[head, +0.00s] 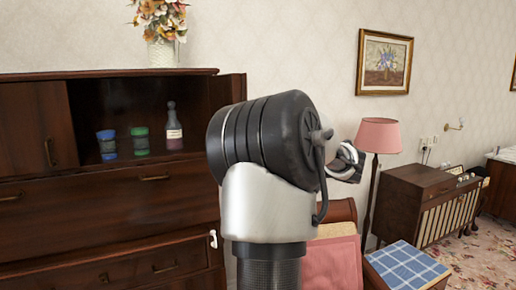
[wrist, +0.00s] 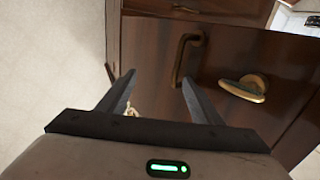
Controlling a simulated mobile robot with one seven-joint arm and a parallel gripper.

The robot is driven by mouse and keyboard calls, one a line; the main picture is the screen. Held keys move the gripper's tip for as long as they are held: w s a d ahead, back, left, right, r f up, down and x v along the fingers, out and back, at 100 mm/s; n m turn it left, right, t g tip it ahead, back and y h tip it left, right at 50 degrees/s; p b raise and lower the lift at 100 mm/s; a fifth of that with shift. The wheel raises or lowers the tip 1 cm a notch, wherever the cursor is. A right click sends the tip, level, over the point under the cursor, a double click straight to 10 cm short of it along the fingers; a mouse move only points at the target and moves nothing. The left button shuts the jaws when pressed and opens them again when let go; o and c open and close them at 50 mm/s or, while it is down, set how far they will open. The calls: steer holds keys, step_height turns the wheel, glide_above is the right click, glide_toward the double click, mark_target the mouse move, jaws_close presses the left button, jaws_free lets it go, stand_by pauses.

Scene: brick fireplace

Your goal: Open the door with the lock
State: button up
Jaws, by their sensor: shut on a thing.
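The dark wooden cabinet (head: 110,215) fills the left of the head view. A narrow wood panel (head: 234,86) stands at the right end of its open compartment. My arm hides what lies behind it, including my gripper in that view. In the wrist view my gripper (wrist: 160,80) has its fingers spread in front of a brown wood panel (wrist: 150,50). A brass bar handle (wrist: 185,57) is by the right fingertip, and a brass lever-like piece on a round plate (wrist: 243,88) is further right. A small cream thing shows at the left finger. What the fingers hold is unclear.
Two small jars and a bottle (head: 173,130) stand in the open compartment. A white piece (head: 213,238) hangs at the cabinet's lower right. To the right are a red chair (head: 333,262), a pink lamp (head: 378,136), a blue-checked stool (head: 404,265) and a low cabinet (head: 420,190).

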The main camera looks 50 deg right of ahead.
steer(key=shift+d+r, duration=0.15)
steer(key=shift+r, duration=0.2)
steer(key=shift+c, duration=1)
steer(key=shift+s+d, duration=0.1)
steer(key=shift+s, duration=0.2)
steer(key=shift+c, duration=0.9)
steer(key=s+d+b, duration=0.1)
steer(key=s+b, duration=0.1)
steer(key=s, duration=1.5)
steer(key=shift+d+f, duration=0.3)
